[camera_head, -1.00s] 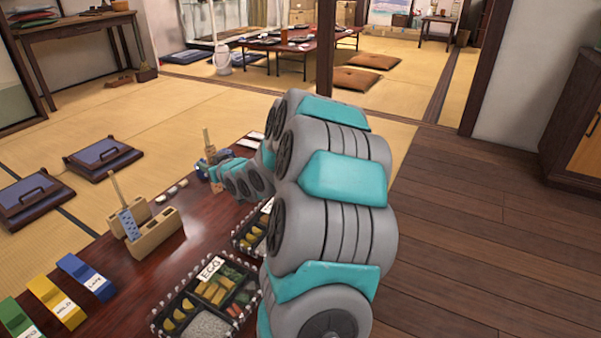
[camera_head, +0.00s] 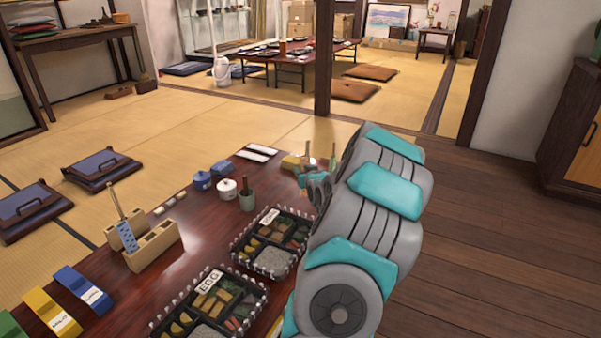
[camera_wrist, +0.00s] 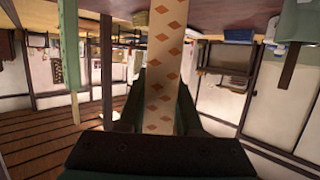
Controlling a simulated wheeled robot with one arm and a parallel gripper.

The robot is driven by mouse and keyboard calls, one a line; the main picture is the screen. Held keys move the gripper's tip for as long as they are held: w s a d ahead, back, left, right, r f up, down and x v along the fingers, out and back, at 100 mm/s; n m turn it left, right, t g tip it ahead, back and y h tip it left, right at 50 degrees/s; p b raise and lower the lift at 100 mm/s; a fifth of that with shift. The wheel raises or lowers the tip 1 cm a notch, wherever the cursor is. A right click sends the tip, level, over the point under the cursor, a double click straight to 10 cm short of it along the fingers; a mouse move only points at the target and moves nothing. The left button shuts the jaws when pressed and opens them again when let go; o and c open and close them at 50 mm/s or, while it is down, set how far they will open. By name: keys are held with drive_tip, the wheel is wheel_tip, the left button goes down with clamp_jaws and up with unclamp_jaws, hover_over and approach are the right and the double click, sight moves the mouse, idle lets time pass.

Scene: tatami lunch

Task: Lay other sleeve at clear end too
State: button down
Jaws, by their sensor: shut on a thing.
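My gripper (camera_wrist: 158,118) is shut on a long cream sleeve (camera_wrist: 165,60) with orange diamonds, which runs up between the fingers in the wrist view. In the head view my gripper (camera_head: 316,180) is over the far right part of the dark red table (camera_head: 190,205), partly hidden by my arm. A thin tan upright piece at it seems to be the held sleeve (camera_head: 308,150). Two flat white strips (camera_head: 257,152) lie side by side at the table's far end; I cannot tell whether either is a sleeve. A yellowish item (camera_head: 291,162) sits just left of my gripper.
Two lunch boxes, one marked EGG (camera_head: 210,300) and another (camera_head: 272,243), stand near my arm. A green cup with a stick (camera_head: 247,197), a white lidded pot (camera_head: 226,189) and a blue pot (camera_head: 202,180) stand beyond. A wooden block holder (camera_head: 150,245) is at left.

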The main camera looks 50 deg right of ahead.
drive_tip(key=shift+s+d+f+x, duration=0.1)
drive_tip(key=shift+s+d+x, duration=0.25)
drive_tip(key=shift+x, duration=2.1)
drive_tip(key=shift+s+d+f+x, duration=0.1)
drive_tip(key=shift+s+d+x, duration=0.25)
drive_tip(key=shift+x, duration=2.05)
drive_tip(key=shift+s+d+f+x, duration=0.15)
drive_tip(key=shift+d+x, duration=0.35)
drive_tip(key=shift+x, duration=1.95)
drive_tip(key=shift+s+f, duration=0.1)
drive_tip(key=shift+f, duration=0.05)
drive_tip(key=c, duration=0.6)
unclamp_jaws()
drive_tip(key=shift+s+a+r, duration=0.25)
drive_tip(key=shift+s+r, duration=0.1)
drive_tip(key=shift+s, duration=0.2)
drive_tip(key=v, duration=1)
drive_tip(key=shift+s+a+r, duration=0.15)
drive_tip(key=shift+s+a, duration=0.1)
drive_tip(key=shift+a, duration=0.05)
